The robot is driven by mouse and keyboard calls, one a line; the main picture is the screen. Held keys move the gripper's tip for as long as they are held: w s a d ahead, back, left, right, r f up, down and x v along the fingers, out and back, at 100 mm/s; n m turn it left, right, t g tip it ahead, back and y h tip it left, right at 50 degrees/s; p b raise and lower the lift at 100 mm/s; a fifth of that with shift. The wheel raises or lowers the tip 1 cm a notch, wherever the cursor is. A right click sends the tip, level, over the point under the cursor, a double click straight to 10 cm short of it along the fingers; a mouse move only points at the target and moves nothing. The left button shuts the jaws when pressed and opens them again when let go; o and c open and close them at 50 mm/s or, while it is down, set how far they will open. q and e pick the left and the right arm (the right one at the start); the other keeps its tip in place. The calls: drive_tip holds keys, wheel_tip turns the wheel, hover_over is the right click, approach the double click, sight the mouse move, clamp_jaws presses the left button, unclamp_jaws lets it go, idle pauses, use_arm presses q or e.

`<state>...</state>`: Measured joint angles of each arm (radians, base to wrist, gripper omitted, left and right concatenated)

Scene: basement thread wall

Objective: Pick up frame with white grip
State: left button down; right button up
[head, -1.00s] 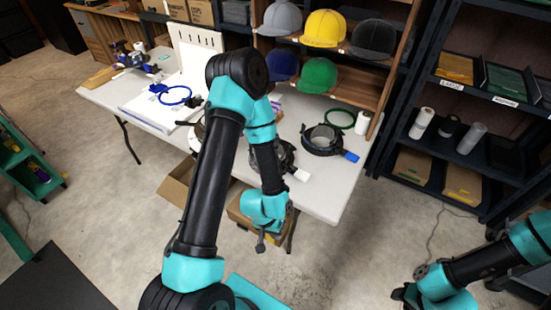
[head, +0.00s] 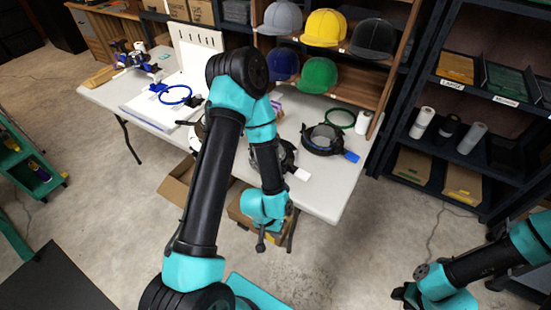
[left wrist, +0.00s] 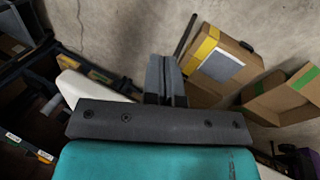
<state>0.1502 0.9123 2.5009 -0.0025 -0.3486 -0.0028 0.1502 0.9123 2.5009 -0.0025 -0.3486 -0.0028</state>
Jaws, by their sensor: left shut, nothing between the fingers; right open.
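The frame with the white grip (head: 301,174) lies on the table near its front edge in the head view. Its dark round body is partly hidden behind my left arm; the white grip sticks out to the right. My left gripper (head: 262,240) is below and in front of the table edge, apart from the frame. In the left wrist view the left gripper's fingers (left wrist: 166,80) are shut together with nothing between them. My right gripper (head: 402,296) is at the lower right, far from the table, and is open.
A similar frame with a blue grip (head: 323,139) lies to the right on the table (head: 325,200). A green hoop (head: 340,118) and a blue hoop (head: 175,95) are further back. Open cardboard boxes (head: 175,188) stand on the floor under the table. Dark shelves stand right.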

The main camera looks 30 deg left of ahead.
use_arm(q)
drive_tip(key=c, duration=1.8)
unclamp_jaws()
drive_tip(key=o, duration=0.9)
drive_tip(key=shift+o, duration=0.2)
